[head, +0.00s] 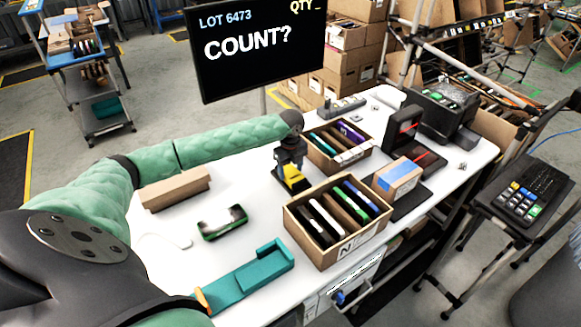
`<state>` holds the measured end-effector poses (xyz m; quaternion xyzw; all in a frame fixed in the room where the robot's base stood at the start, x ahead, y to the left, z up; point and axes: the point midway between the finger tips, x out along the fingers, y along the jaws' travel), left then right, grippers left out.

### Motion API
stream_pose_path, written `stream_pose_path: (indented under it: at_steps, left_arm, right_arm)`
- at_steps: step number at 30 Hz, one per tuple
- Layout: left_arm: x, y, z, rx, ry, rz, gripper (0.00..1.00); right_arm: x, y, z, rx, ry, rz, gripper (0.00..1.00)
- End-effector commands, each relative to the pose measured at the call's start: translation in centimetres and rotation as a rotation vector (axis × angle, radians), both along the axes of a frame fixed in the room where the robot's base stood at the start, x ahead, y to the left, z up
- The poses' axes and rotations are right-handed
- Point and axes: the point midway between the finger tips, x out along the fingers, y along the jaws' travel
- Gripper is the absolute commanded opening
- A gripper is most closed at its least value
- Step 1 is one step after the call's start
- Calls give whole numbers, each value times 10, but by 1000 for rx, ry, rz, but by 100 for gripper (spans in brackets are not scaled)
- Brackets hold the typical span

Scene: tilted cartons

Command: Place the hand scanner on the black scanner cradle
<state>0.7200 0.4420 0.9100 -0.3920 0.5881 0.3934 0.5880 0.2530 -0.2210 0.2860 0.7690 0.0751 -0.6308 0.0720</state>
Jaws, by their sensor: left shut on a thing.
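The hand scanner (293,174), yellow and dark, is under my left gripper (291,160) near the middle of the white table. The gripper points down and is shut on the scanner; its fingers hide the scanner's upper part. A black base, which looks like the scanner cradle (280,181), shows around and below the scanner, just behind the near carton. The scanner is at or just above it; I cannot tell whether they touch. My right gripper is not in view.
An open carton of upright items (297,219) stands close in front, another carton (312,143) just behind right. A teal holder (245,279), a dark green device (222,222) and a brown box (175,189) lie left. A monitor (255,50) stands behind. Bare table lies between them.

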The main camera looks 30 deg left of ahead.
Motion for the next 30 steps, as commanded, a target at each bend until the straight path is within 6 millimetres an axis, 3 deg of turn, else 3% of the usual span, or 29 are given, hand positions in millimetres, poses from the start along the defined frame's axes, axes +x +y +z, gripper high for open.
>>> stream_pose_path:
  at_steps: [12, 13, 16, 30]
  left_arm:
    - [0, 0, -4, 0, 0, 0, 40]
    - [0, 0, -4, 0, 0, 0, 62]
    - [0, 0, -4, 0, 0, 0, 80]
    - [1, 0, 6, 0, -3, -1, 80]
  right_arm:
    - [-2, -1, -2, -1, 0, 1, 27]
    - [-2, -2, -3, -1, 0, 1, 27]
    - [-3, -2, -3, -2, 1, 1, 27]
    - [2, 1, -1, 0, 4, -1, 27]
